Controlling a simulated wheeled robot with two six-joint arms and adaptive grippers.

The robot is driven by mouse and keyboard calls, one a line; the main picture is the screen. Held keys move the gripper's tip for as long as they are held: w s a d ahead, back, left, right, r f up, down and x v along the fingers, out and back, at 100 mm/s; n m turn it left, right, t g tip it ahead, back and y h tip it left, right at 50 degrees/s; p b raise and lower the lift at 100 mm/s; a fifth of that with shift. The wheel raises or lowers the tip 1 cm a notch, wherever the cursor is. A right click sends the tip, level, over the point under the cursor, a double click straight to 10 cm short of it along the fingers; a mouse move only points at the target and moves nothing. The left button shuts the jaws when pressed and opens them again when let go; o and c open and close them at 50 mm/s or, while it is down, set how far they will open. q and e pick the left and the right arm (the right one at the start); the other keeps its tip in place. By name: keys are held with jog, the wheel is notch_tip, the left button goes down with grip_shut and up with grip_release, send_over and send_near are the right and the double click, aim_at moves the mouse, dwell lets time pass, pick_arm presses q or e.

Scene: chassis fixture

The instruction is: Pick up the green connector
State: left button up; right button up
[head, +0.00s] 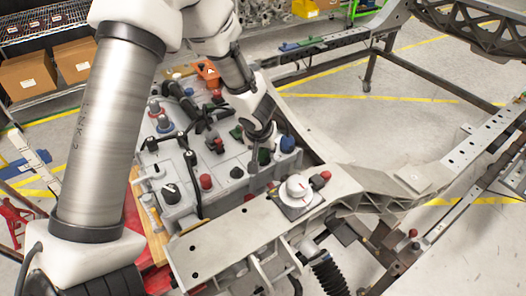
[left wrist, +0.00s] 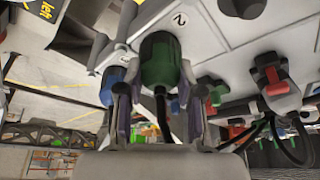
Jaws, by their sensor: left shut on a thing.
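The green connector (left wrist: 160,62) stands between the two fingers of my left gripper (left wrist: 158,95) in the left wrist view. The fingers are shut on its sides, and a dark cable hangs from it. Its far end is close to the grey panel (left wrist: 225,38), by a mark "2"; I cannot tell whether it is still seated. In the head view my left gripper (head: 260,138) reaches down at the panel's right side, with the green connector (head: 264,156) at its fingertips, partly hidden. My right gripper is not in view.
A blue connector (head: 287,144) stands close to the right of my gripper. Several red, green and black connectors and cables crowd the panel. A metal chassis beam (head: 235,235) runs in front, carrying a white round-knobbed part (head: 297,190). The floor inside the frame is clear.

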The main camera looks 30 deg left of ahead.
aim_at(263, 149)
pick_arm(q)
jog(key=shift+r+p, duration=0.55)
jog(key=shift+r, duration=0.95)
jog(key=shift+s+d+r, duration=0.1)
jog(key=shift+r, duration=0.15)
jog(key=s+d+r+b, duration=0.1)
jog(key=s+d+b, duration=0.4)
jog(key=s, duration=0.8)
jog(key=d, duration=0.2)
jog(key=shift+s+d+r+b, duration=0.25)
jog(key=shift+s+d+b, duration=0.05)
jog(key=shift+s+d, duration=0.1)
jog(key=shift+w, duration=0.1)
